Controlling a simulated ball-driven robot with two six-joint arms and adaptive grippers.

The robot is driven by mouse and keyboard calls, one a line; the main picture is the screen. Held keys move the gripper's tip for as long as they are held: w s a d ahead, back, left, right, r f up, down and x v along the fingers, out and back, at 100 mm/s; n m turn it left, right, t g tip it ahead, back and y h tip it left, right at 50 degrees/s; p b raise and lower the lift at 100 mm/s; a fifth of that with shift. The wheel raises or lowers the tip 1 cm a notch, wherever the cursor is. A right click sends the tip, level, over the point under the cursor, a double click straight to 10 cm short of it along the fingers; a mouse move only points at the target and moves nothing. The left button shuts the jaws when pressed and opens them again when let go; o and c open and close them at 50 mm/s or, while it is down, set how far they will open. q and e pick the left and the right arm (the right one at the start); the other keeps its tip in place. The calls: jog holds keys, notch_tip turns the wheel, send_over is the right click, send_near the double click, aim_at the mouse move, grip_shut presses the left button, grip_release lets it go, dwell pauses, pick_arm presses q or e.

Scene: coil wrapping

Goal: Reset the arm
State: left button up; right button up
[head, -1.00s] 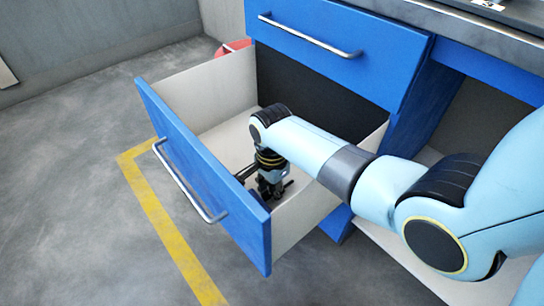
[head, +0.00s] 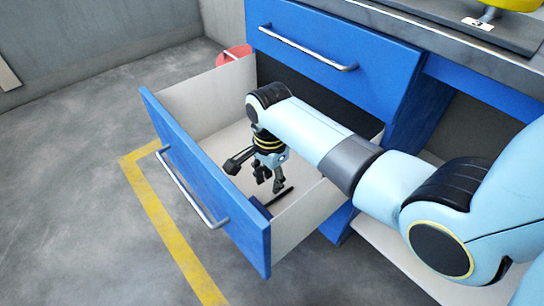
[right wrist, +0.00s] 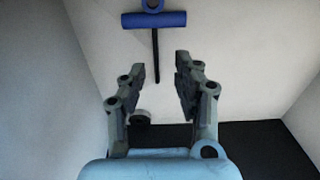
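My right gripper (head: 268,180) hangs fingers-down inside the open lower drawer (head: 205,165), above its pale floor. It is open and empty; in the right wrist view its two fingers (right wrist: 160,78) stand apart with a gap between them. A tool with a blue crosswise handle (right wrist: 153,20) and a thin dark shaft lies on the drawer floor. Part of the tool also shows in the head view (head: 281,197), just below the gripper near the drawer's right wall. The tool is apart from the fingers. My left gripper is not in view.
The shut upper drawer (head: 345,45) with its metal handle is above the open one. The worktop (head: 450,32) is at the upper right, with a yellow object (head: 510,4) at its edge of view. A red round object (head: 234,54) is behind the drawer.

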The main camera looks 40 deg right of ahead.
jog(key=shift+r+p, duration=0.45)
jog(key=shift+r, duration=1.3)
jog(key=shift+r, duration=0.1)
